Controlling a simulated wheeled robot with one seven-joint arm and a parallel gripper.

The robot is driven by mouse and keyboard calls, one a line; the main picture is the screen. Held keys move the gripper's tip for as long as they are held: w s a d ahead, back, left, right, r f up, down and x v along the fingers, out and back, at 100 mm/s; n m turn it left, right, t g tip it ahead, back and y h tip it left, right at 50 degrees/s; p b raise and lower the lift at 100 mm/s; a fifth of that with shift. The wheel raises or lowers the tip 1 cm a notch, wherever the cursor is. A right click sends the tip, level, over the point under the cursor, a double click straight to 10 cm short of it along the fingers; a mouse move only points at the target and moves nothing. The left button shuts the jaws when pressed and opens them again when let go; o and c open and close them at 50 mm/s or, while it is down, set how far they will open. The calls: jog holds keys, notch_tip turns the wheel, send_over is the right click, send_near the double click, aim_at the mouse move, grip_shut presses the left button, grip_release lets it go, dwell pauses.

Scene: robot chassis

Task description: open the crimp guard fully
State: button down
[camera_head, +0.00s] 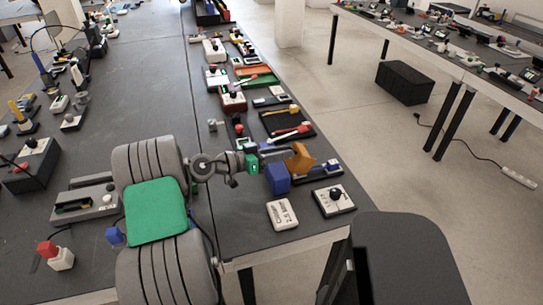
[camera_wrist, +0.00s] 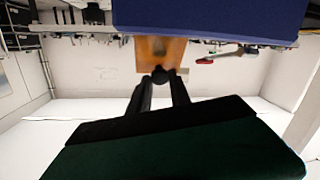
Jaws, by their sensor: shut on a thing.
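The crimp guard appears to be the orange flap (camera_head: 300,158), standing raised beside a blue block (camera_head: 277,178) near the right edge of the table. My gripper (camera_head: 284,155) reaches it from the left, and its fingers are shut on the flap. In the wrist view, the dark fingertips (camera_wrist: 160,75) meet at the lower edge of the orange flap (camera_wrist: 158,50). The blue block (camera_wrist: 210,18) fills the top of that view. The flap's hinge is hidden, and I cannot tell its exact angle.
A white labelled box (camera_head: 283,214) and a dial box (camera_head: 334,198) stand in front of the block. A black tray (camera_head: 288,123) with a red-handled tool lies behind. More devices line the table. A black chair-like shape (camera_head: 405,255) is at the lower right.

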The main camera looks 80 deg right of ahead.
dwell(0.4)
jog(key=c, duration=1.2)
grip_release()
jog(key=shift+w+d+r+p, duration=0.1)
jog(key=shift+p, duration=0.2)
